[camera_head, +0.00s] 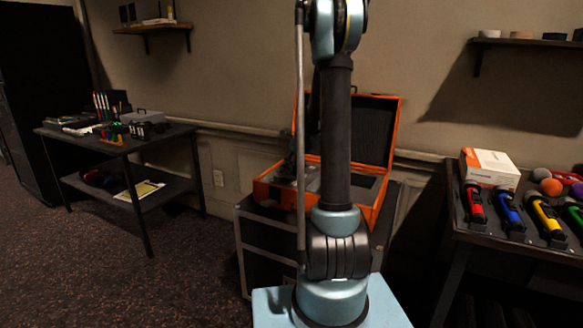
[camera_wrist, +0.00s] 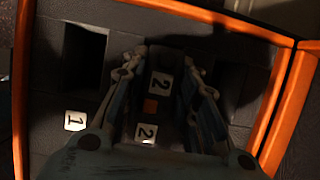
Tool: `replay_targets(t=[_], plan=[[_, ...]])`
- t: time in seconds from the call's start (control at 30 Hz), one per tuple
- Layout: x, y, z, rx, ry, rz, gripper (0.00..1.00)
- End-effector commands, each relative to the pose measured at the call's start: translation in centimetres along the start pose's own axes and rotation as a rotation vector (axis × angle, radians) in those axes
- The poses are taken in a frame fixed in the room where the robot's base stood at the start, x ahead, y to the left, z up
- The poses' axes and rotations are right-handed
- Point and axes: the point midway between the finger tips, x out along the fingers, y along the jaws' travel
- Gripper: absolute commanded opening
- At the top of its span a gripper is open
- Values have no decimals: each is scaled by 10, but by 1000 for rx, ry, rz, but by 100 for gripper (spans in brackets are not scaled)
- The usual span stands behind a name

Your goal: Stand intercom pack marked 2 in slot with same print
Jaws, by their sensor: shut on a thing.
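The dark intercom pack (camera_wrist: 158,66) shows between the fingers of my gripper (camera_wrist: 161,62) in the wrist view. My gripper is shut on it. It bears a white label printed 2 and a small orange square. A second white 2 label (camera_wrist: 146,133) lies nearer the camera, seemingly on the dark insert (camera_wrist: 50,100) of the orange case. The pack is over or in the place beside that label; its depth cannot be told. To the left is an empty dark slot (camera_wrist: 85,55) with a 1 label (camera_wrist: 74,120). In the head view my arm mostly hides the gripper at the case.
The open orange case (camera_head: 394,135) stands on a dark cabinet (camera_head: 255,240), its lid raised at the back. A right table holds several coloured torches (camera_head: 510,212) and a white-orange box (camera_head: 490,165). A left table (camera_head: 70,140) carries small items. The orange rim (camera_wrist: 285,100) borders the insert.

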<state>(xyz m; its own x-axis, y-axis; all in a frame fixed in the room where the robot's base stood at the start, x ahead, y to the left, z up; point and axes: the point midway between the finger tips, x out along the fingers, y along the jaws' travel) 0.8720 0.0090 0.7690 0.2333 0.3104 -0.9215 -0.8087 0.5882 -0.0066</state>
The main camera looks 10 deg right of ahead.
Motion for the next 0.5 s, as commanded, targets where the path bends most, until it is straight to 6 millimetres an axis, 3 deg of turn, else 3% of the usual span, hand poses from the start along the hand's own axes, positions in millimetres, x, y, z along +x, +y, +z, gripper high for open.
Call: replay_targets(t=[0.47,0.5], plan=[[15,-3,-6,1,18,12,0],[15,-3,-6,2,18,13,38]])
